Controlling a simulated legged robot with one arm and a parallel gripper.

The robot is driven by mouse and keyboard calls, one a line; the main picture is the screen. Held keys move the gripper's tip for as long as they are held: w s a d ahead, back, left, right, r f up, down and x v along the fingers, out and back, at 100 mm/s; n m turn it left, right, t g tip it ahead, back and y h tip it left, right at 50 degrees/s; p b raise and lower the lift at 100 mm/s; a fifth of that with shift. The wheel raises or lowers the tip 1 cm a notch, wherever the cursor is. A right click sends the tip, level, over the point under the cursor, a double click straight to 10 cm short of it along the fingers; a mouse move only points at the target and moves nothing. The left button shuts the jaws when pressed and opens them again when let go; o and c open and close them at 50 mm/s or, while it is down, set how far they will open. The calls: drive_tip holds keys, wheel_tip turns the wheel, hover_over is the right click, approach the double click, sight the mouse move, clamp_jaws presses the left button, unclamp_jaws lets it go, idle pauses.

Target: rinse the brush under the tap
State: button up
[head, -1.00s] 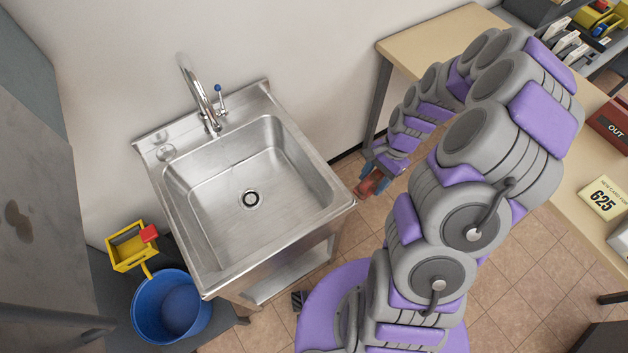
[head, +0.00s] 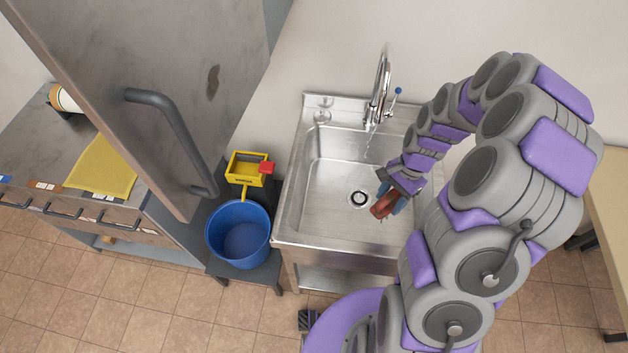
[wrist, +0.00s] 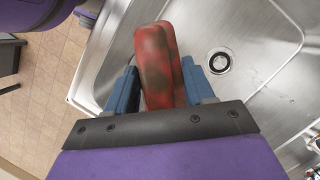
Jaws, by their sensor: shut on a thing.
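My gripper (head: 388,196) is shut on the brush, a red block-like thing (head: 383,207) with brown stains. In the wrist view the brush (wrist: 160,62) stands between the blue fingers; its bristles cannot be made out. In the head view it appears over the right part of the steel sink basin (head: 325,190), right of the drain. The chrome tap (head: 384,75) with a blue-tipped lever stands at the sink's back edge, behind my gripper. A faint pale streak shows below the tap; I cannot tell whether it is running water.
A blue bucket (head: 240,235) and a yellow wringer (head: 247,168) with a red block stand left of the sink. A grey cabinet door (head: 160,60) hangs further left, above a counter with a yellow cloth (head: 102,167). A wooden table (head: 606,190) is at the right.

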drive_tip(key=w+a+n+t+h+b, duration=0.1)
drive_tip(key=w+a+n+h+b, duration=0.15)
drive_tip(key=a, duration=0.75)
drive_tip(key=w+a+n+h+b, duration=0.1)
drive_tip(key=w+a+h+b, duration=0.25)
drive_tip(key=a, duration=0.55)
drive_tip(key=w+d+f, duration=0.1)
drive_tip(key=w+d, duration=0.5)
drive_tip(key=d, duration=0.6)
drive_tip(key=shift+w+d+f+y, duration=0.2)
drive_tip(key=shift+w+f+y, duration=0.15)
drive_tip(key=shift+f+y, duration=0.05)
drive_tip(key=shift+s+d, duration=0.1)
drive_tip(key=shift+s, duration=0.05)
drive_tip(key=shift+s+d, duration=0.2)
drive_tip(key=shift+s, duration=0.25)
drive_tip(key=shift+w+a, duration=0.1)
drive_tip(key=shift+w, duration=0.1)
drive_tip(key=shift+w+a, duration=0.2)
drive_tip(key=shift+w, duration=0.2)
